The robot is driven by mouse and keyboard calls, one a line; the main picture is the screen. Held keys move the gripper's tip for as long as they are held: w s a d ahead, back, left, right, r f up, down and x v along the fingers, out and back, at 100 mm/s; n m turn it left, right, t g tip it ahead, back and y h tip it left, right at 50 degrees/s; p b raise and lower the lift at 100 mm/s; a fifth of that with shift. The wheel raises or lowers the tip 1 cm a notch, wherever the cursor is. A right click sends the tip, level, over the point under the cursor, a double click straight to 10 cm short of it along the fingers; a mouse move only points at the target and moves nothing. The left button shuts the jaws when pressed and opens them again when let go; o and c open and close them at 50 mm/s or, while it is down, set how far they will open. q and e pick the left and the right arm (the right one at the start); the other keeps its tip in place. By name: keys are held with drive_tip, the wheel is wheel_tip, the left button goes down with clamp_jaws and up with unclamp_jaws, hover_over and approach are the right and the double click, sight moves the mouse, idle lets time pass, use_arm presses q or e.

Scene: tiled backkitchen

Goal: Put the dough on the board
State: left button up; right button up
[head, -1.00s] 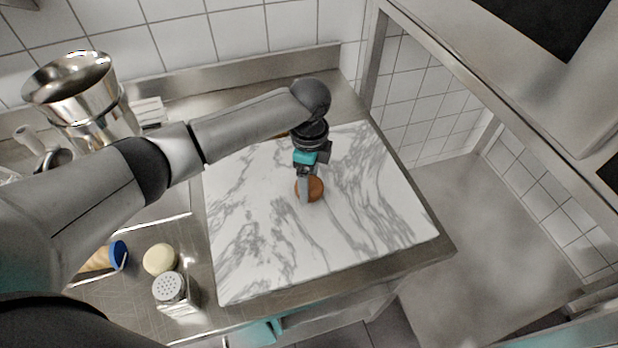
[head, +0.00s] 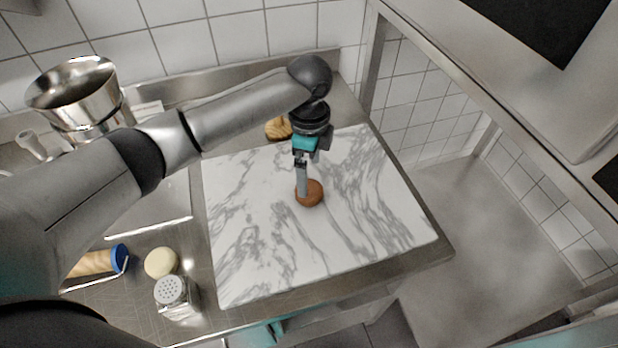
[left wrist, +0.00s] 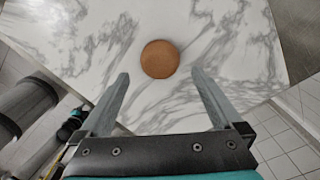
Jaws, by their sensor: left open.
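A brown round disc (head: 311,193) lies on the white marble board (head: 250,255), near its middle. A pale, smooth round piece (head: 161,262) sits on the steel counter left of the board. I cannot tell for sure from looks which of the two is the dough. My left gripper (head: 302,200) points down over the board beside the brown disc. In the left wrist view, its fingers (left wrist: 160,78) are spread and empty. The disc (left wrist: 160,59) shows just beyond the fingertips, centred between them, with a gap to each finger. My right gripper is not in view.
A shaker with a holed metal lid (head: 172,293) stands beside the pale piece. A blue-capped jar (head: 105,261) lies to its left. A metal pot (head: 75,92) stands at the back left. A tan striped item (head: 278,128) sits behind the board. The board's right side is clear.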

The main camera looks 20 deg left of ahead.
use_arm(q)
wheel_tip(320, 180, up, 7)
drive_tip(key=shift+r+p, duration=0.15)
drive_tip(key=shift+p, duration=0.15)
drive_tip(key=shift+d, duration=0.1)
